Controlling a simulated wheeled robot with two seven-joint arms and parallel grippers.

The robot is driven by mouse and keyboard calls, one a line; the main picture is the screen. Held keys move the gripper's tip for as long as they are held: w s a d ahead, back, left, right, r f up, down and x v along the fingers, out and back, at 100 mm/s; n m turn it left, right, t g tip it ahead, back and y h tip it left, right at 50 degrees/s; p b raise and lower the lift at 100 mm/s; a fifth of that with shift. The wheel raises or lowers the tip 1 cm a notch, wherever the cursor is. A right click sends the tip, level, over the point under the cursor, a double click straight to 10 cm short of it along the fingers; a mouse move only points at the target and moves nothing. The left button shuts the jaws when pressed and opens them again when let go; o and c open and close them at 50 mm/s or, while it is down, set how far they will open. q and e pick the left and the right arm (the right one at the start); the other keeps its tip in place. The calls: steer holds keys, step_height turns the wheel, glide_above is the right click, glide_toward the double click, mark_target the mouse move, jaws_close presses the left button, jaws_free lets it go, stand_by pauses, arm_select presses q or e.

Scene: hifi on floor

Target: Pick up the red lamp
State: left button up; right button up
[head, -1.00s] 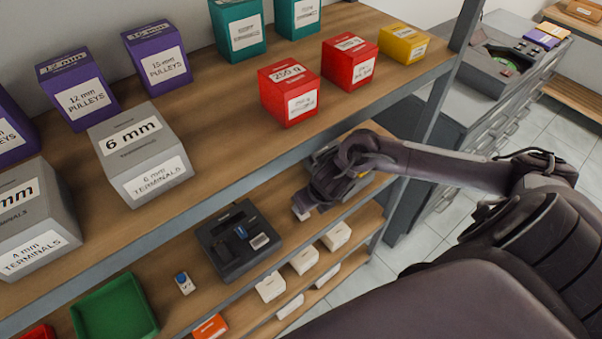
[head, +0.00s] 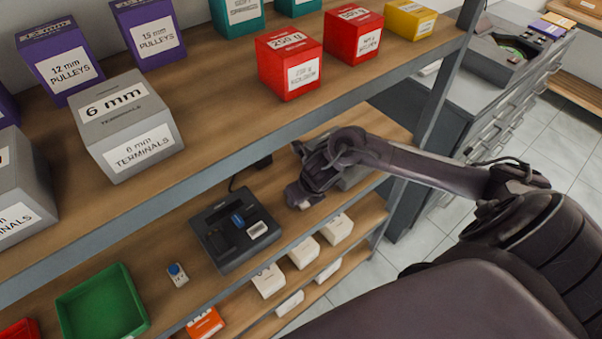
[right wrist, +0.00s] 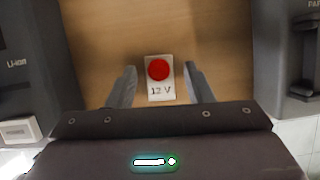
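The red lamp (right wrist: 159,69) is a round red dome on a small white block marked "12 V". It sits on the wooden shelf in the right wrist view. My right gripper (right wrist: 162,88) is open, with one finger on each side of the block's lower part and gaps showing at both sides. In the head view the right gripper (head: 300,197) reaches over the middle shelf and hides the red dome. A small white patch shows at its tip; I cannot tell if it is the lamp. My left gripper is not in view.
A dark charger (head: 235,229) stands left of the gripper, and a grey device (right wrist: 297,50) stands to its right. A blue-topped block (head: 177,274) and a green bin (head: 102,305) are further left.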

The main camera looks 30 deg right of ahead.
steer(key=c, duration=0.8)
steer(key=shift+c, duration=0.2)
